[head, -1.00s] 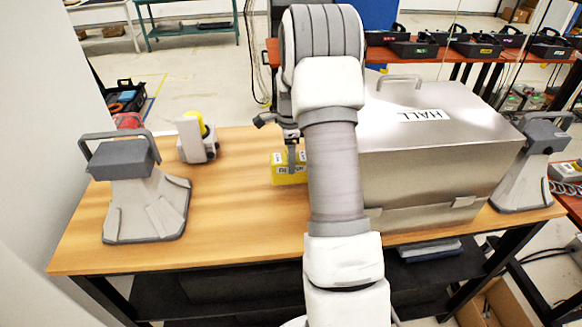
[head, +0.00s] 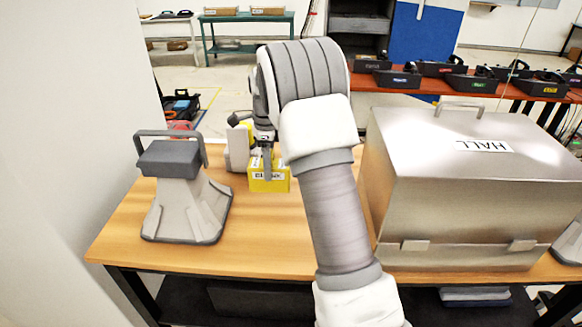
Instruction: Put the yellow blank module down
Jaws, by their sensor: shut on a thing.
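The yellow blank module (head: 280,184) is a small yellow block with a white label with dark lettering, partly covered by my gripper. It is over the wooden table (head: 230,245), left of the metal box. My gripper (head: 267,172) points down and is shut on the module. I cannot tell whether the module's underside touches the table. My arm hides the area just to the right of it.
A metal box marked HALL (head: 470,190) fills the table's right side. A grey device with a handle (head: 185,195) stands at the left. A pale device (head: 237,148) stands close behind the module. The table's front middle is clear.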

